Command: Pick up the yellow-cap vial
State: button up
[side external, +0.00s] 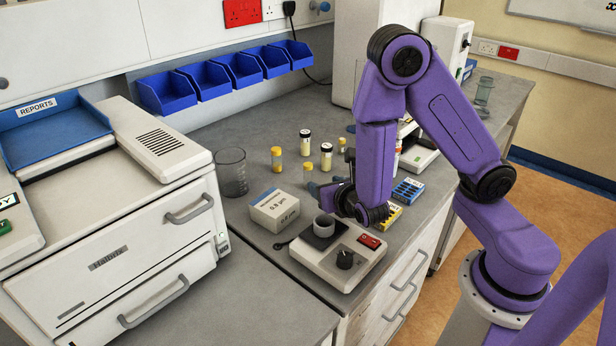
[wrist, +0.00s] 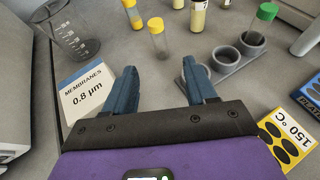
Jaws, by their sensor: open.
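A yellow-cap vial (wrist: 158,42) with a pale, see-through body stands upright on the bench ahead of my gripper (wrist: 158,82) in the wrist view. It also shows in the side view (side external: 308,171). My gripper is open and empty, its two blue fingers apart, with the vial beyond the gap between the tips. In the side view my gripper (side external: 316,188) is low over the bench, partly hidden by my arm. Another yellow-topped vial (side external: 276,159) stands farther left, its top cut off in the wrist view (wrist: 133,15).
A membranes box (wrist: 88,93) lies left of my fingers, and a glass beaker (wrist: 72,38) stands beyond it. A grey holder (wrist: 228,60) and a green-cap vial (wrist: 262,25) are at right. Dark-cap vials (side external: 326,156) stand behind. A control unit (side external: 340,262) sits in front.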

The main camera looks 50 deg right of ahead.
aim_at(310, 175)
jog(key=x, duration=0.6)
jog(key=shift+f, duration=0.1)
jog(key=shift+r+x, duration=0.15)
jog(key=shift+x, duration=1.45)
jog(key=shift+r+x, duration=0.1)
jog(key=shift+x, duration=1.45)
jog(key=shift+w, duration=0.15)
jog(key=c, duration=1)
jog(key=shift+c, duration=0.2)
jog(key=shift+r, duration=0.15)
